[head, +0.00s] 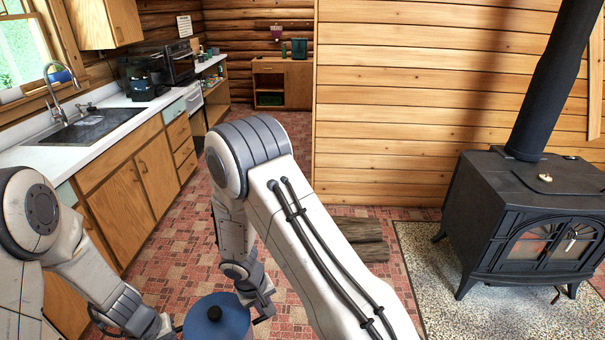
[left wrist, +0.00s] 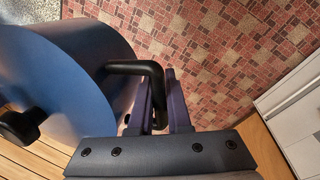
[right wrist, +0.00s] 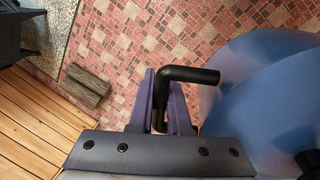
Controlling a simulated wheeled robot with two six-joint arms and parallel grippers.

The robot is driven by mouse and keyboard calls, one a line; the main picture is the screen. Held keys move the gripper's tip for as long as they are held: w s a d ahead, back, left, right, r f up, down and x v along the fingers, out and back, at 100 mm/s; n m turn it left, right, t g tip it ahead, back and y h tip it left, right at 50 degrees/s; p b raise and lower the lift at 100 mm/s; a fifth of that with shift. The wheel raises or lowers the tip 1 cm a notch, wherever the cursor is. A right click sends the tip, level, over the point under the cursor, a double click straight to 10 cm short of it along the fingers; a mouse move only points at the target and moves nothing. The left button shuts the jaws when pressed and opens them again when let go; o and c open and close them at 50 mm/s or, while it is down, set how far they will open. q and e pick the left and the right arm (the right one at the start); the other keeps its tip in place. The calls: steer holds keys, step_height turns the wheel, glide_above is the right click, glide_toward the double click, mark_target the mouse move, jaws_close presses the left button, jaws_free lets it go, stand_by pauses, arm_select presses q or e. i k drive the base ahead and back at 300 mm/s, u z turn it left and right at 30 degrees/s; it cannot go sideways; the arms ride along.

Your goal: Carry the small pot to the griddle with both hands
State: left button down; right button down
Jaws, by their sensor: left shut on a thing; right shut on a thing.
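The small pot (head: 217,318) is blue with a lid and a dark knob, and shows at the bottom of the head view, partly cut off by the frame edge. My left gripper (left wrist: 161,98) is shut on the pot's black side handle in the left wrist view, where the pot (left wrist: 75,75) fills the left side. My right gripper (right wrist: 160,98) is shut on the opposite black handle in the right wrist view, with the pot (right wrist: 265,85) at the right. The pot hangs above the red patterned floor between both arms. I cannot make out a griddle in any view.
A black wood stove (head: 520,215) stands at the right on a speckled pad (head: 425,270). Split logs (head: 362,238) lie on the floor beside the pad. A counter (head: 105,140) with a sink (head: 85,127) runs along the left; a dark oven (head: 181,62) stands farther back. The floor between is open.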

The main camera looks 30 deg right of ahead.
mark_target(571, 180)
steer(key=z, duration=3.15)
steer(key=i, duration=4.7)
